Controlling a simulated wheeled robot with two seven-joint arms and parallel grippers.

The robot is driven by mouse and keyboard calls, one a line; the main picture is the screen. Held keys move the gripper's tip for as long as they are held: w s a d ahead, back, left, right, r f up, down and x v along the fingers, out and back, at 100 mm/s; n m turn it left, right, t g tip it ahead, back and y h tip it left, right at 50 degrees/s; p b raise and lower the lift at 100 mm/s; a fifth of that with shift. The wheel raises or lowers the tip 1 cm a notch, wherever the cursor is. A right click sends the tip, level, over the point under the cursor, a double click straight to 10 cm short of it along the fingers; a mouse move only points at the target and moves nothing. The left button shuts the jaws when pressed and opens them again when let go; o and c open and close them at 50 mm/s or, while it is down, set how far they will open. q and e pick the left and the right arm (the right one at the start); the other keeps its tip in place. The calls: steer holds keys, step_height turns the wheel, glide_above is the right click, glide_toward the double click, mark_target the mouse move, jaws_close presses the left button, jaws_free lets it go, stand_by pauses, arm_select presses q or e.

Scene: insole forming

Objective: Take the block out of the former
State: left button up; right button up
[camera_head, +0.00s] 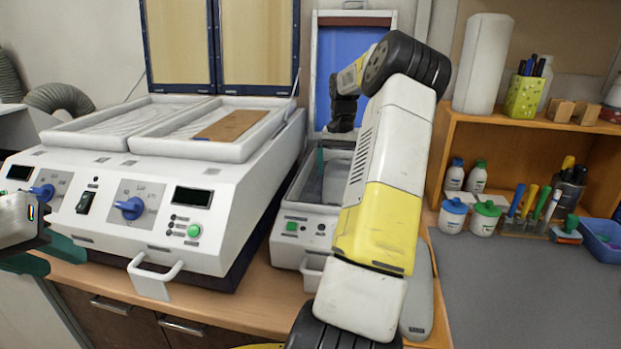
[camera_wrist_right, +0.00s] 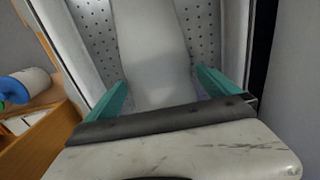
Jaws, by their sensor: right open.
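The former (camera_head: 300,226) is the small white machine in the middle of the head view. Its lid (camera_head: 345,60) stands open, with a blue inner face. In the right wrist view, the block (camera_wrist_right: 155,50) is a long, smooth, pale grey piece lying in the former's perforated bed (camera_wrist_right: 205,28). My right gripper (camera_wrist_right: 163,85) is open, with one teal finger on each side of the block; I cannot tell whether they touch it. My right arm hides much of the former in the head view. My left gripper (camera_head: 42,256) is at the left edge, its teal fingers apart and empty.
A larger white machine (camera_head: 150,175) with two beds stands left of the former; a brown board (camera_head: 228,125) lies in its right bed. An orange shelf (camera_head: 520,150) holds bottles and tools on the right. The grey mat (camera_head: 530,290) in front is clear.

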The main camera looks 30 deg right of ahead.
steer(key=shift+f, duration=0.5)
steer(key=c, duration=1.4)
steer(key=shift+r, duration=0.1)
steer(key=shift+c, duration=1)
